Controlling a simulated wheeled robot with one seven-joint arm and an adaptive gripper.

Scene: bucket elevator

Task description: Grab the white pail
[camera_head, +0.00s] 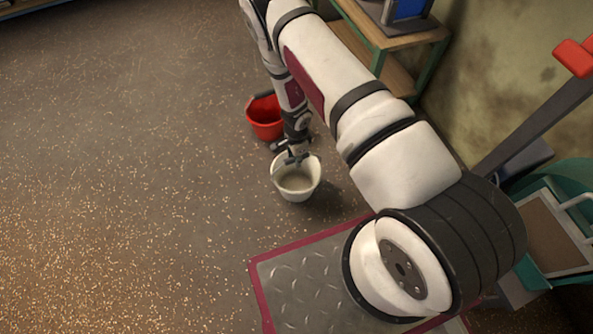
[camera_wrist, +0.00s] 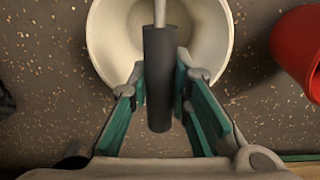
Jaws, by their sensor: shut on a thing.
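The white pail (camera_head: 296,190) is upright at or just above the floor, below the end of my arm; I cannot tell whether it touches the floor. It fills the top middle of the wrist view (camera_wrist: 102,42), its open mouth facing the camera. My gripper (camera_head: 290,157) is over the pail's far rim. In the wrist view my gripper (camera_wrist: 160,95) has its teal-padded fingers on both sides of the pail's dark handle grip (camera_wrist: 160,80) and is shut on it. The pail's inside is pale and looks empty.
A red pail (camera_head: 265,122) stands just behind the white one and shows at the right of the wrist view (camera_wrist: 303,50). A red-edged metal plate (camera_head: 305,287) lies in front. A wooden shelf (camera_head: 400,42) stands by the wall. Speckled floor to the left is clear.

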